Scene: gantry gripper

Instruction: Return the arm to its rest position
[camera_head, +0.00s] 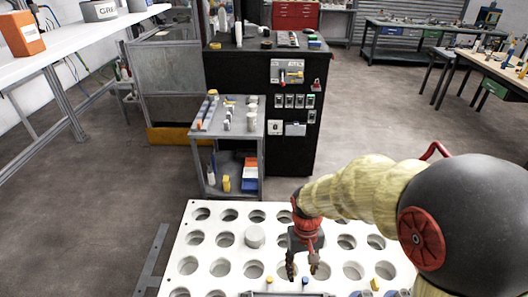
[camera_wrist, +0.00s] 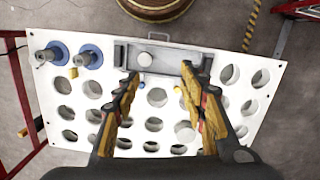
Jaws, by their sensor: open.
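My gripper (camera_head: 303,268) is at the end of my arm, low over the white board with round holes (camera_head: 203,250). In the wrist view my gripper (camera_wrist: 160,76) has its two fingers spread wide with nothing between them. The holed board (camera_wrist: 47,97) lies below the fingers there. Whether the fingertips touch the board cannot be told. A grey round piece (camera_head: 255,236) sits on the board left of my gripper in the head view.
A grey tray (camera_wrist: 122,54) lies along the board's edge, with two blue-ringed parts (camera_wrist: 90,55) beside it. A small cart (camera_head: 230,135) and a black cabinet (camera_head: 262,75) stand behind the board. A white shelf (camera_head: 75,40) is at left. Open floor (camera_head: 400,115) lies right of the cabinet.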

